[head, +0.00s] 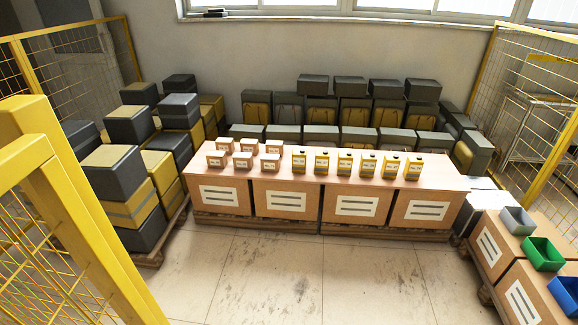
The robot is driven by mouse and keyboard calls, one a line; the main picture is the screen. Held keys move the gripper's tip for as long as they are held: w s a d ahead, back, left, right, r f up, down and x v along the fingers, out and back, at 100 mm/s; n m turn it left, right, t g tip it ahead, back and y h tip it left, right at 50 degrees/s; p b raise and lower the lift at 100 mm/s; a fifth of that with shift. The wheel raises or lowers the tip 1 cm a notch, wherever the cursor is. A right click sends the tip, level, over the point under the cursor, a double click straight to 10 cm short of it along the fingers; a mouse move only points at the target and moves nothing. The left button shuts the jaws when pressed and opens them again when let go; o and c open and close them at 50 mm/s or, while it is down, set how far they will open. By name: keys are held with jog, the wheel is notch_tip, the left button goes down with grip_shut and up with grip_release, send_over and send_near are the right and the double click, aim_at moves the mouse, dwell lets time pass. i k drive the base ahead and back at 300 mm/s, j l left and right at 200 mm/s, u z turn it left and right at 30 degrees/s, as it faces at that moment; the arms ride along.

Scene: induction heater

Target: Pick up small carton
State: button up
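Several small brown cartons stand in two short rows on the left part of a long row of big boxes with a flat wooden-coloured top (335,190). Each carton has a white label on its front. One small carton (215,159) is at the front left; another small carton (270,162) is at the front right of the group. A back-row small carton (248,146) stands behind them. All are upright and apart from any gripper. My gripper is not in view.
Several yellow bottles (345,163) with dark caps stand right of the cartons. Yellow fence posts (70,190) block the left foreground. Stacked dark cases line the back and left. The floor (310,280) in front is clear.

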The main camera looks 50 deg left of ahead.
aim_at(269, 163)
jog(key=u, duration=2.05)
jog(key=i+l+u, duration=0.2)
jog(key=i+l, duration=0.35)
jog(key=i+l+u, duration=0.2)
jog(key=i+l, duration=0.5)
jog(key=i+l+u, duration=0.2)
jog(key=i+l, duration=0.45)
jog(key=l, duration=0.1)
